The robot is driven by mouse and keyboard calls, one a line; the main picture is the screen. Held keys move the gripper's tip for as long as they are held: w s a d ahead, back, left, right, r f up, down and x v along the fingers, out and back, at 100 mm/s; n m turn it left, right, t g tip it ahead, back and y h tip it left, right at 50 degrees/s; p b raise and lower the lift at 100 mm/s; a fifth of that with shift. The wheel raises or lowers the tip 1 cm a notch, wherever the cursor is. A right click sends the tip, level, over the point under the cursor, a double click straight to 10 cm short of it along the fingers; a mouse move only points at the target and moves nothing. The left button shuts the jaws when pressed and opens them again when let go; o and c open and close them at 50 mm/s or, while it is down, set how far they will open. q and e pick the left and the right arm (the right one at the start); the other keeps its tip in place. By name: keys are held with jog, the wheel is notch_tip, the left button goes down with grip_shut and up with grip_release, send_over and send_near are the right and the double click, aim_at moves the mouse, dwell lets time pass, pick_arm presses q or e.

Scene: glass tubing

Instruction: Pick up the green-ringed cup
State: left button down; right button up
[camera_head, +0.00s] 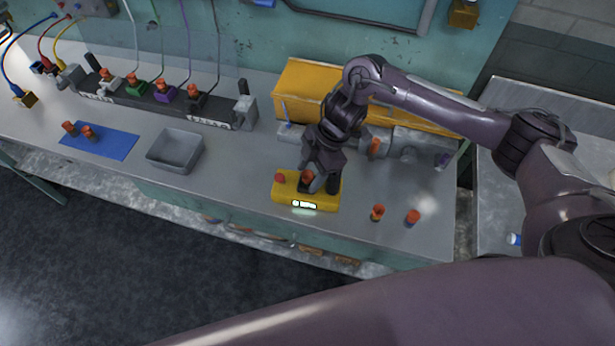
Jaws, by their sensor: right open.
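No green ring is clear enough to name one cup for sure. A small orange-topped cup (307,177) stands on the yellow device (285,192) with a lit display, its lower part dark and partly hidden by my right gripper. My right gripper (318,185) points down over this device, open, with its fingers close around or beside that cup; I cannot tell if they touch it. Two more orange cups stand to the right on the bench, one (377,212) with a dark base and one (412,217) with a bluish base. My left gripper is out of view.
A grey tray (175,151) and a blue mat (112,146) with two orange cups lie to the left. Behind stands a dark rack (150,97) with coloured blocks and cables. A yellow case (300,88) is behind my right gripper. The bench front edge is close.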

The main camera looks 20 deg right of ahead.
jog(key=shift+c, duration=0.5)
jog(key=c, duration=0.9)
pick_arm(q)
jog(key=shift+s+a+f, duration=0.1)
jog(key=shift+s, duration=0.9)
pick_arm(e)
grip_shut()
